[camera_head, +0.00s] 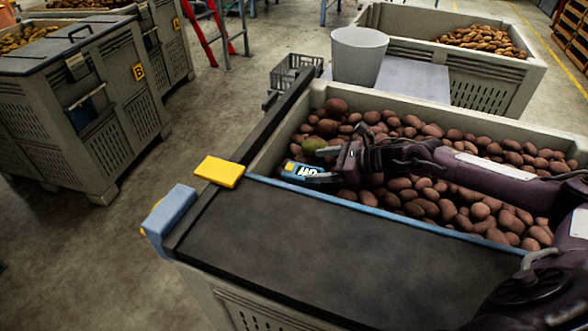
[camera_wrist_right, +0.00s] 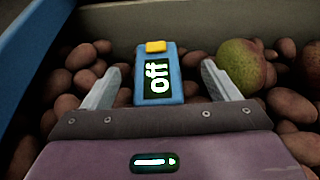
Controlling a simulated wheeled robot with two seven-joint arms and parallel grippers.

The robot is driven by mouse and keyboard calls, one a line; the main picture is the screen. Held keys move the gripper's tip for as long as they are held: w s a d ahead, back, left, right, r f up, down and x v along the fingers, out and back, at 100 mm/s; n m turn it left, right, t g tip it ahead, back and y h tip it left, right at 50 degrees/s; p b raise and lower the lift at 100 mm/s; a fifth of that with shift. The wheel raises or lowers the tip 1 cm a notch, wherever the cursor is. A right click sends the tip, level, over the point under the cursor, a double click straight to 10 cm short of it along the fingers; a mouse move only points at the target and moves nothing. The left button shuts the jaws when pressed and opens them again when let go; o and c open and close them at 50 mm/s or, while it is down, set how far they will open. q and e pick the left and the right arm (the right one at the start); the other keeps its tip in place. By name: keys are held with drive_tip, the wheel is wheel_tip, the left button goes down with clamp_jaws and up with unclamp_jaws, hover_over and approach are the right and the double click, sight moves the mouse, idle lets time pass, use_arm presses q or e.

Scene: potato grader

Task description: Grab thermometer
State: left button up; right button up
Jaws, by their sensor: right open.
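My right gripper (camera_head: 322,164) is open around the thermometer, one finger on each side. In the wrist view (camera_wrist_right: 160,84) gaps show between the fingers and the thermometer's sides. My left gripper is not in view.
Brown potatoes (camera_head: 425,208) fill the crate (camera_head: 540,133). A greenish potato (camera_wrist_right: 241,66) lies right of the gripper in the wrist view. A dark belt (camera_head: 290,235) with a blue edge lies in front. A yellow block (camera_head: 219,171) and a blue block (camera_head: 169,210) sit at its left.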

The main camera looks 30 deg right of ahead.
sight(293, 167)
drive_tip(key=shift+w+a+f+p, duration=0.15)
drive_tip(key=shift+w+a+p, duration=0.1)
drive_tip(key=shift+a, duration=0.2)
drive_tip(key=shift+w+a+f+p, duration=0.1)
drive_tip(key=shift+w+a+p, duration=0.15)
drive_tip(key=shift+a, duration=0.2)
drive_tip(key=p+x, duration=0.1)
drive_tip(key=x, duration=0.2)
drive_tip(key=shift+w+a+f, duration=0.3)
drive_tip(key=shift+w+f, duration=0.05)
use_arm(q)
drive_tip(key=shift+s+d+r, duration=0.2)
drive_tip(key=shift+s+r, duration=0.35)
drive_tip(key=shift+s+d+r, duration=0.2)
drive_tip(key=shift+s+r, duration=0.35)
use_arm(e)
drive_tip(key=c, duration=1.1)
drive_tip(key=shift+c, duration=0.2)
